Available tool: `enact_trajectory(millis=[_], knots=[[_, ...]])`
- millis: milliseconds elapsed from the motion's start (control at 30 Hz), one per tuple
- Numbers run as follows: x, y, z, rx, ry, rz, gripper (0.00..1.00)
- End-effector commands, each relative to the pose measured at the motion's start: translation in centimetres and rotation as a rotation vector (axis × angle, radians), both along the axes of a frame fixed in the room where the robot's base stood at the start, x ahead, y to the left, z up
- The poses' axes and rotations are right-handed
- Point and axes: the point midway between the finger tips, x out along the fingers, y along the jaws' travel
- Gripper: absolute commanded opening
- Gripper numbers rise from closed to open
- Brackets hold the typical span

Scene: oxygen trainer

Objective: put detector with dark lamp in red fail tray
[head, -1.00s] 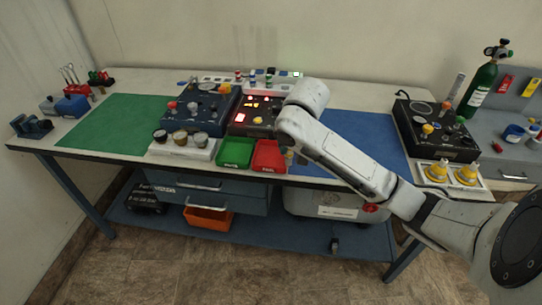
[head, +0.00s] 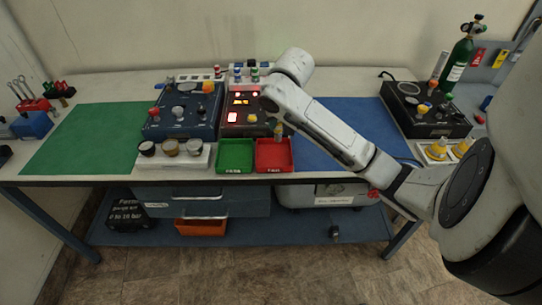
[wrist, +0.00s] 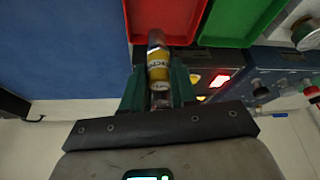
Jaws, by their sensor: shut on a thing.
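My gripper (wrist: 158,88) is shut on a small cylindrical detector (wrist: 158,66) with a yellow printed band and a clear or grey end. In the head view the detector (head: 279,131) shows small below my wrist, at the back right edge of the red fail tray (head: 273,157). In the wrist view its far end overlaps the near edge of the red tray (wrist: 182,18). The height between them is hard to judge. The tray looks empty. I cannot make out a lamp on the detector.
The green pass tray (head: 235,156) stands just left of the red one. A blue instrument box (head: 184,117) and a white block with several round knobs (head: 172,158) are left. A blue mat (head: 345,120) lies right.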

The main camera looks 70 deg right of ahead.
Motion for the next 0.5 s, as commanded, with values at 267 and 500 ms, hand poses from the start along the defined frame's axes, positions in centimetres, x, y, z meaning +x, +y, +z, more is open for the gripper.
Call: enact_trajectory(millis=[267,500], knots=[[0.0,0.0,-3.7,-0.001,0.001,0.001,0.00],[0.0,0.0,-4.9,-0.002,-0.001,0.001,0.00]])
